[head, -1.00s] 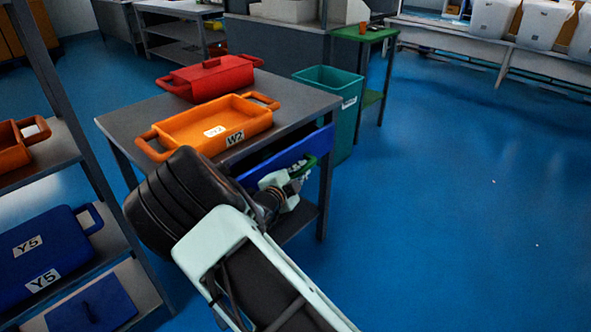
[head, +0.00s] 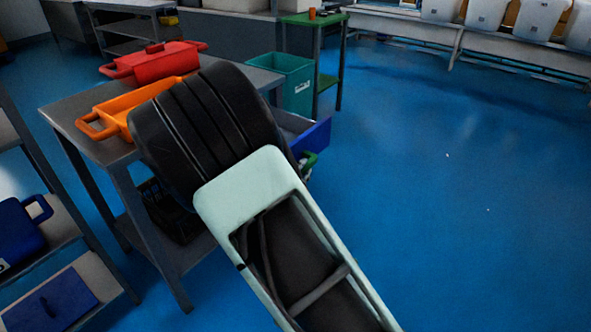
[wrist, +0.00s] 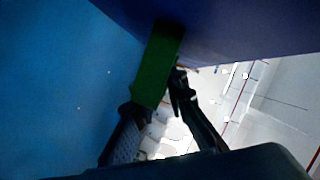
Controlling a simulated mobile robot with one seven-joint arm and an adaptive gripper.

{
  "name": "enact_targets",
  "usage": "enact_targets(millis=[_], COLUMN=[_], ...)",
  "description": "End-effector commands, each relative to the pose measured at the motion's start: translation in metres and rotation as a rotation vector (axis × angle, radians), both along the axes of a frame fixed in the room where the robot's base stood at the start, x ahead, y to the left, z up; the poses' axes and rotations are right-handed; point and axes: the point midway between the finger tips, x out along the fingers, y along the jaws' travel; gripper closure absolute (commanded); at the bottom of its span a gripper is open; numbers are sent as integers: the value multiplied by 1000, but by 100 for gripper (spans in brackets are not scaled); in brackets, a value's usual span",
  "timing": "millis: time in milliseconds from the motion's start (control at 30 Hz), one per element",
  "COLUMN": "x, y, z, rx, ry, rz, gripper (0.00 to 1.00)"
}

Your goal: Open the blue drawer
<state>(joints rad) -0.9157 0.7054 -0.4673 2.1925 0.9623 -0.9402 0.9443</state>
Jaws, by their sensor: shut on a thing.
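The blue drawer (head: 317,136) stands pulled out from under the grey table's top, and part of its inside shows. My black arm hides much of it in the head view. In the wrist view its dark blue underside or front (wrist: 235,28) fills the top. Its green handle (wrist: 157,68) hangs between my fingers. My gripper (wrist: 157,108) is shut on the green handle. In the head view only a little of my gripper (head: 307,163) shows behind my arm, by the drawer's front.
The grey table (head: 75,113) carries an orange tray (head: 112,112) and a red lidded container (head: 155,60). A teal bin (head: 287,78) and a green side table (head: 313,20) stand behind the drawer. A shelf with blue cases (head: 20,232) is at left. Blue floor is clear at right.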

Motion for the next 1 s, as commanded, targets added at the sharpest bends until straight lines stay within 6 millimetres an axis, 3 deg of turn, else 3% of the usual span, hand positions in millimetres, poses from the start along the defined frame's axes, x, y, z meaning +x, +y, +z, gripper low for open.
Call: enact_targets(millis=[600, 633, 767, 1000], x=[-5, -5, -4, -5], y=[-6, -6, -6, -6], z=[0, 0, 0, 0], rx=[0, 0, 0, 0], ry=[0, -1, -1, -1], rz=[0, 1, 1, 1], gripper=[100, 86, 72, 70])
